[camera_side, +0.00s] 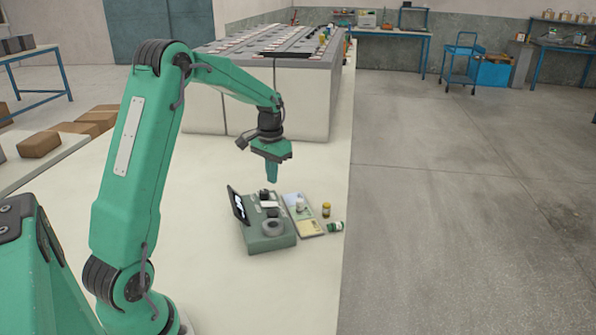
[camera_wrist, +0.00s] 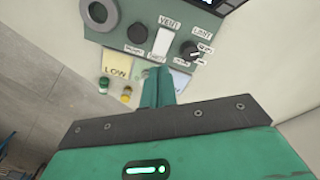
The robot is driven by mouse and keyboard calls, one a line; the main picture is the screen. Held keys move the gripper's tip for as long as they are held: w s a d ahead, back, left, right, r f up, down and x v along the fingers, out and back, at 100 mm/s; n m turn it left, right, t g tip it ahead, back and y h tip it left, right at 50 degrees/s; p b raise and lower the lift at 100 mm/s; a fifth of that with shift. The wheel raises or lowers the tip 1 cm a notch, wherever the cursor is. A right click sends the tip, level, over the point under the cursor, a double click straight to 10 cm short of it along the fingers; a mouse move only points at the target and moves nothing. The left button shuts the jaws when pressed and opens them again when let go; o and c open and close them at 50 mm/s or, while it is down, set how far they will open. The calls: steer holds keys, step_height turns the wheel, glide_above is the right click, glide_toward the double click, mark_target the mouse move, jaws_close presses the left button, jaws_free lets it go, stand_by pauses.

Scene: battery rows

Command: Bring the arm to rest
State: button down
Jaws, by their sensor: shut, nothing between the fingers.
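My gripper (camera_side: 272,172) hangs from the green arm, fingers down, above the far side of the green tester box (camera_side: 262,244). In the wrist view the fingers of my gripper (camera_wrist: 158,72) are pressed together with nothing between them. They cover part of the cards beyond.
Cards (camera_side: 310,228) lie right of the tester, one marked LOW. A long battery bench (camera_side: 300,100) stands behind. Brown boxes (camera_side: 40,144) sit at left.

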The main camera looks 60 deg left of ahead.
steer(key=s+d+r+m+t, duration=0.1)
steer(key=s+d+r, duration=0.2)
steer(key=d+r, duration=0.25)
steer(key=s+d+r+t, duration=0.2)
steer(key=s+d+r, duration=0.25)
steer(key=d, duration=0.25)
steer(key=s+d+r+m+t, duration=0.2)
steer(key=s+d, duration=0.8)
steer(key=s, duration=0.2)
steer(key=shift+s+d+t, duration=0.2)
steer(key=shift+s+t, duration=0.1)
steer(key=shift+r, duration=0.1)
stand_by(0.3)
